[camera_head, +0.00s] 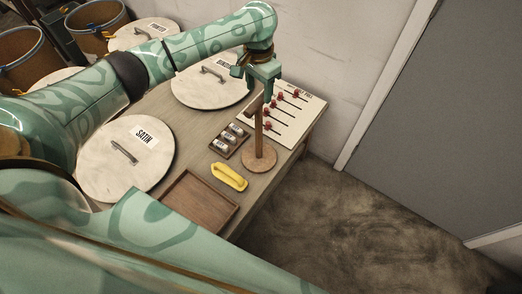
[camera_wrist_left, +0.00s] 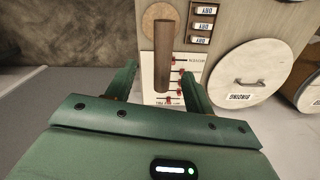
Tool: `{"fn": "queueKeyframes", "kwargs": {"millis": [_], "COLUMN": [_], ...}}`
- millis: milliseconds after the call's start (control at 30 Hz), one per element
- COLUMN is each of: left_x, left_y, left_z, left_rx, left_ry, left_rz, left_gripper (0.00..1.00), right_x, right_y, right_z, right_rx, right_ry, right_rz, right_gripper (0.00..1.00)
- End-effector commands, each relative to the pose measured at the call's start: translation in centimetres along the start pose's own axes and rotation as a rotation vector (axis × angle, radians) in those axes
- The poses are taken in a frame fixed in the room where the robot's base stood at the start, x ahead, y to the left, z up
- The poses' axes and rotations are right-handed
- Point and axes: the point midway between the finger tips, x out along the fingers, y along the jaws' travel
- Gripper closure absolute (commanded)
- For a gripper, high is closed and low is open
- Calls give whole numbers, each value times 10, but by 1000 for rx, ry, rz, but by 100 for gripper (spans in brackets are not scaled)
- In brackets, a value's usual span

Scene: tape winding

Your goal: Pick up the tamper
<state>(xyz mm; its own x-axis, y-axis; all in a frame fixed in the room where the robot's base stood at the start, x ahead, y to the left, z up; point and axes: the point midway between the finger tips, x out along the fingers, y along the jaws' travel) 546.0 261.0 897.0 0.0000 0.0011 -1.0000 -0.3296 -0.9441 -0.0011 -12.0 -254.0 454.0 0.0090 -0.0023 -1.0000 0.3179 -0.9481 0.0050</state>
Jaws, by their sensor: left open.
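The tamper is a round wooden disc (camera_head: 259,158) with an upright wooden handle (camera_head: 259,128), standing near the right edge of the bench. My left gripper (camera_head: 262,88) is over the top of the handle, pointing down, with its fingers apart. In the left wrist view the handle (camera_wrist_left: 165,48) shows between the two open green fingers (camera_wrist_left: 160,85), with a gap on each side. The disc (camera_wrist_left: 160,20) shows beyond it. I cannot tell from these views how far down the handle the fingertips reach. My right gripper is out of view.
A white board with red-tipped pins (camera_head: 297,97) lies close behind the tamper. A small rack of labelled pieces (camera_head: 229,141), a yellow object (camera_head: 229,177) and an empty wooden tray (camera_head: 190,205) are nearby. Round lids with handles (camera_head: 127,160) cover the left. Floor is open at right.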

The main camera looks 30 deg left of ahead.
Motion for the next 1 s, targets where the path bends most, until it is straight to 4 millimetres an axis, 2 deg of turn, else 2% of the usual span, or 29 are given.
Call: {"fn": "queueKeyframes", "kwargs": {"millis": [33, 100, 200, 433, 700, 967, 1000], "left_x": [23, 36, 48, 60, 104, 102, 102], "left_y": [0, 0, 0, -1, -4, -4, -4], "left_z": [0, 0, 0, 0, 1, 0, 0], "left_rx": [0, 0, 0, 0, 0, 0, 0], "left_ry": [-7, -5, -2, 0, -4, 3, 3], "left_rz": [4, 2, 3, 1, 3, 0, 0], "left_gripper": [47, 47, 47, 47, 47, 47, 56], "right_x": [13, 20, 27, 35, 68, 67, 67], "right_y": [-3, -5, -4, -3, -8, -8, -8], "right_z": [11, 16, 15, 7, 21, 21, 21], "right_rx": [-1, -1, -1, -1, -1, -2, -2], "right_ry": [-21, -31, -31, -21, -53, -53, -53], "right_rz": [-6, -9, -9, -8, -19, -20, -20], "right_gripper": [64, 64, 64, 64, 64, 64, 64]}}
